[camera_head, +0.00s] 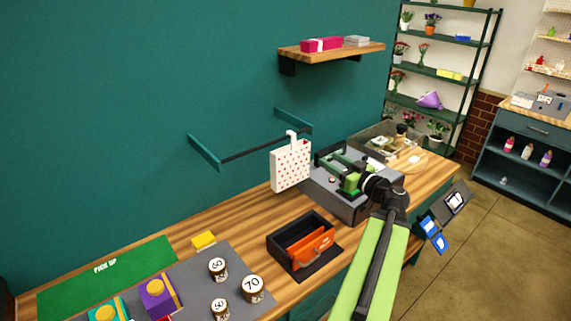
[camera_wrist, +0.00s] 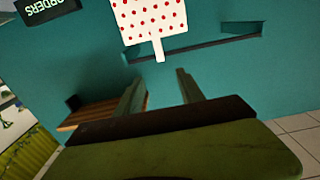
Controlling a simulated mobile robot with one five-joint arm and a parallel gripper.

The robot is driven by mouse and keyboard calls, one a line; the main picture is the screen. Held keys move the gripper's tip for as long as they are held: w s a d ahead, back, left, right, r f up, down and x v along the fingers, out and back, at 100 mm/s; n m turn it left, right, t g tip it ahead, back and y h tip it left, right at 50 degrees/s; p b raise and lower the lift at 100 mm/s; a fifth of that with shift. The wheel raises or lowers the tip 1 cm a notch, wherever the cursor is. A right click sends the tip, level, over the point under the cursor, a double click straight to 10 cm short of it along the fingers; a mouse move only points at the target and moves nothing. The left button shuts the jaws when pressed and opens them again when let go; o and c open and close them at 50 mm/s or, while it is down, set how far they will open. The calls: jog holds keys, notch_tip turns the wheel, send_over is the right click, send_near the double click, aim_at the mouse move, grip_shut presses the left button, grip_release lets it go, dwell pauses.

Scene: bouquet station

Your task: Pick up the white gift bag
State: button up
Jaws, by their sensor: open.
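The white gift bag (camera_head: 290,168) with red dots hangs upright by its white handle (camera_head: 290,138) at a dark wall rail. In the wrist view the bag (camera_wrist: 150,18) shows upside down, its handle (camera_wrist: 158,48) pointing down in the picture. My gripper (camera_head: 338,167) is to the right of the bag in the head view, apart from it. Its fingers (camera_wrist: 158,80) are spread with only background between them, and the bag lies beyond their tips in the wrist view.
The dark rail (camera_head: 250,150) has teal brackets on the wall. A wooden shelf (camera_head: 335,51) is above. Below stand a grey machine (camera_head: 318,182), partly behind my gripper, and a dark box (camera_head: 290,258) with an orange part. Wooden counter (camera_head: 232,224) shows below the bag.

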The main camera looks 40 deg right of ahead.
send_near(294, 138)
jog(key=w, duration=0.5)
jog(key=w+d, duration=0.1)
jog(key=w, duration=0.2)
jog(key=shift+w+d+f, duration=0.1)
jog(key=shift+d+f, duration=0.05)
grip_shut()
dwell(1.2)
